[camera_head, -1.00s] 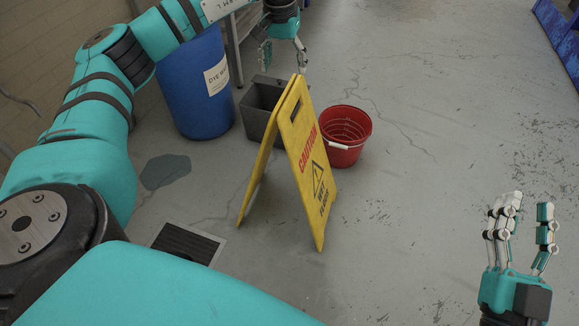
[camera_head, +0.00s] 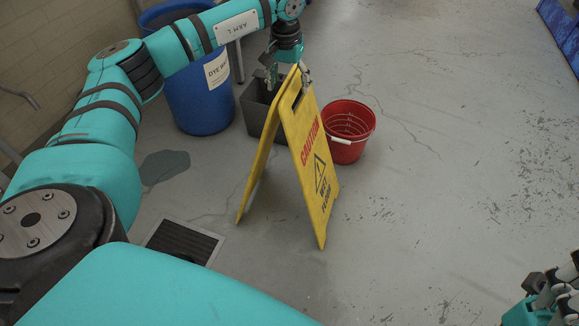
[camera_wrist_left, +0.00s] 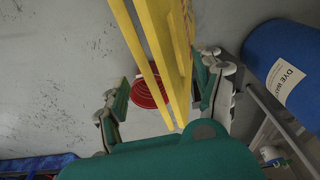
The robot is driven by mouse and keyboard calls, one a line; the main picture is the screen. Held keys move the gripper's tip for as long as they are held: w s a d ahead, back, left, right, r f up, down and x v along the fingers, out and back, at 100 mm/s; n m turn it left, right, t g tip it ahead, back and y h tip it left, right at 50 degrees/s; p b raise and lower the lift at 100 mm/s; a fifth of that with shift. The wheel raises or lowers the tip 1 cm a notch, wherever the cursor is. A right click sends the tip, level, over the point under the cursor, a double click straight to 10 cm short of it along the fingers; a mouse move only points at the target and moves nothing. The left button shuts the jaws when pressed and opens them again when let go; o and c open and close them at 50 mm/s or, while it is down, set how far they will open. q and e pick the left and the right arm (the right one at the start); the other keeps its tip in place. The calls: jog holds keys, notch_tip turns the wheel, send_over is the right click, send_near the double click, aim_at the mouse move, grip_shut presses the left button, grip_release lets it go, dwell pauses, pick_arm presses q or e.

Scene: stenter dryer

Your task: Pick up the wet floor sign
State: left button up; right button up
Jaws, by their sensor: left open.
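The yellow wet floor sign (camera_head: 309,165) stands upright on the floor as an A-frame, with its caution panel facing right. My left gripper (camera_head: 288,76) is at the top of the sign, pointing down. In the left wrist view the gripper (camera_wrist_left: 165,95) is open, with the sign's top edge (camera_wrist_left: 160,45) between its fingers, closer to the finger on the right. Whether a finger touches the sign cannot be told. My right gripper (camera_head: 550,295) is at the bottom right corner, partly cut off by the frame, away from the sign.
A red bucket (camera_head: 347,145) stands just behind the sign on the right. A grey bin (camera_head: 252,112) and a blue drum (camera_head: 200,104) stand behind it on the left. A floor drain (camera_head: 183,243) and a dark wet patch (camera_head: 165,166) lie to the left. The floor on the right is clear.

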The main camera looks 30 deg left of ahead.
pick_arm(q)
jog(key=shift+w+f, duration=0.2)
jog(key=shift+f, duration=1.05)
jog(key=shift+f, duration=0.2)
jog(key=shift+c, duration=0.2)
grip_shut()
